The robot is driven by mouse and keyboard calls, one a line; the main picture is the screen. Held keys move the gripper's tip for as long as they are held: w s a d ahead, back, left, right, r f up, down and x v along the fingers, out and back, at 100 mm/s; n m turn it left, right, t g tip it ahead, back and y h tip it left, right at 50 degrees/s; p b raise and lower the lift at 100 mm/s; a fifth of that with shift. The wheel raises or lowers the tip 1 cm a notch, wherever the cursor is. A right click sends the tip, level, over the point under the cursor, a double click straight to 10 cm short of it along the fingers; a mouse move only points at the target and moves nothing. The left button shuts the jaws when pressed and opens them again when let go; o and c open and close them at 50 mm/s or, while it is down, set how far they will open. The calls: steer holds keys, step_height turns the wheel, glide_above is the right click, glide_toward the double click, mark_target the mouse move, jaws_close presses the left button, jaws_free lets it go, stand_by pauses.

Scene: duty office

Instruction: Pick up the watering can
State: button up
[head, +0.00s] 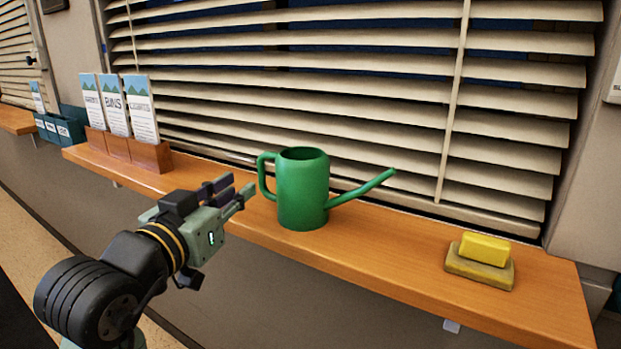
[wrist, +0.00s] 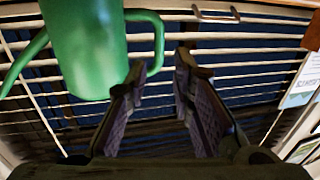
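A green watering can (head: 303,190) stands upright on the wooden sill (head: 400,245), its spout pointing right and its handle (head: 264,176) to the left. My gripper (head: 238,192) is just left of the handle, with its fingers pointing towards it. In the wrist view the can (wrist: 85,45) is at the upper left, and its handle (wrist: 158,35) lies ahead of the fingertips. My gripper (wrist: 160,70) is open there, with a clear gap between the two fingers and nothing held. The fingers look apart from the handle.
A yellow sponge (head: 484,248) lies on a tan dish (head: 480,270) at the right of the sill. A wooden brochure holder (head: 150,155) stands at the left. Window blinds (head: 380,90) rise close behind the can. The sill is clear between can and dish.

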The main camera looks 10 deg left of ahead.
mark_target(260, 174)
steer(key=w, duration=0.2)
steer(key=shift+w+d+r, duration=0.1)
steer(key=shift+w+d, duration=0.05)
steer(key=shift+w, duration=0.2)
steer(key=shift+w+d+f+p, duration=0.15)
steer(key=shift+w+p, duration=0.25)
steer(key=shift+w, duration=0.65)
steer(key=shift+w+d+p, duration=0.2)
steer(key=shift+w+p, duration=0.25)
steer(key=shift+w, duration=0.55)
steer(key=shift+w+d+f+p, duration=0.15)
steer(key=shift+w+p, duration=0.25)
steer(key=shift+w, duration=0.65)
steer(key=shift+r, duration=0.1)
steer(key=shift+d, duration=0.1)
steer(key=shift+c, duration=0.2)
jaws_close()
